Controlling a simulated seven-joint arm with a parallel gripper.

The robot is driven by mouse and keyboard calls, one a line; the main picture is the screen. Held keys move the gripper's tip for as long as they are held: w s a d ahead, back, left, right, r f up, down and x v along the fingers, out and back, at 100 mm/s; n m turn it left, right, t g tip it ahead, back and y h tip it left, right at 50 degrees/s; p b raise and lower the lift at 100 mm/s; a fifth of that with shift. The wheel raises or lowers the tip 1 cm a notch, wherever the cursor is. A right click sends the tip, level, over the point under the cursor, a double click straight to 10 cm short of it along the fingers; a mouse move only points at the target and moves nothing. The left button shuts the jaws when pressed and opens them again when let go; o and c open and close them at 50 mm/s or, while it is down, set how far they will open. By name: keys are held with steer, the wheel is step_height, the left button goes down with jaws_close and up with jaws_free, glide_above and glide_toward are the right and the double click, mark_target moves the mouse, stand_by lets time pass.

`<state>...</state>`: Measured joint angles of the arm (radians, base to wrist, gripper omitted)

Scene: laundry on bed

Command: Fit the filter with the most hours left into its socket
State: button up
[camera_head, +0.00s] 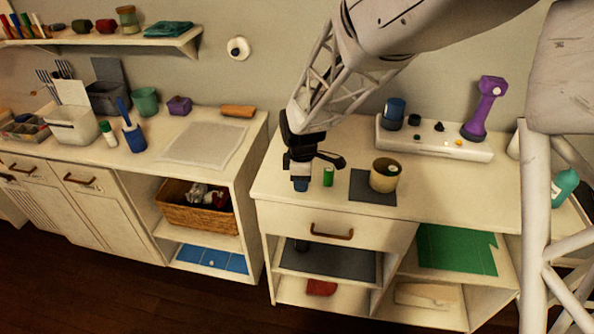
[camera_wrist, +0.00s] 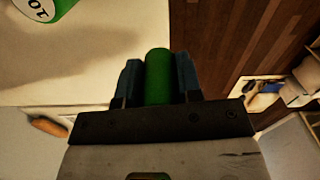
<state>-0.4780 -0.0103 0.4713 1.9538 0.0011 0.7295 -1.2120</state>
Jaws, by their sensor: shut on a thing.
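My gripper (camera_wrist: 159,85) is shut on a green cylindrical filter (camera_wrist: 158,75), held between its blue fingers. In the head view my gripper (camera_head: 301,184) is low over the front left of the right-hand counter, and its fingers hide the held filter. A second green filter (camera_head: 328,176) stands on the counter just right of the gripper. It also shows in the wrist view (camera_wrist: 42,8), with a white top partly cut off that reads "20". No number shows on the held filter. A white unit (camera_head: 450,150) at the back of the counter has several fittings; I cannot tell which is the socket.
A tan cup (camera_head: 383,182) with something inside stands on a dark mat (camera_head: 366,194) right of the filters. A dark blue cylinder (camera_head: 394,110) and a purple handled object (camera_head: 486,110) stand at the white unit. The counter's right front is clear.

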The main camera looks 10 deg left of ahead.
steer(key=s+d, duration=0.3)
steer(key=s, duration=0.3)
steer(key=shift+s+d+r, duration=0.2)
steer(key=shift+s+r, duration=0.15)
steer(key=shift+s, duration=0.05)
steer(key=shift+w, duration=0.1)
stand_by(0.5)
steer(key=w+d+r+m, duration=0.3)
steer(key=w+d+m, duration=0.15)
steer(key=w, duration=0.45)
steer(key=w+d+r+m, duration=0.4)
steer(key=w+m, duration=0.1)
steer(key=w, duration=0.5)
steer(key=w+d+r+m, duration=0.4)
steer(key=w+d+m, duration=0.1)
steer(key=w+d, duration=0.3)
steer(key=w+d+r+m, duration=0.3)
steer(key=w+d+m, duration=0.2)
steer(key=w+d, duration=0.3)
steer(key=shift+d+r, duration=0.35)
steer(key=shift+d, duration=0.5)
steer(key=shift+s+f, duration=0.1)
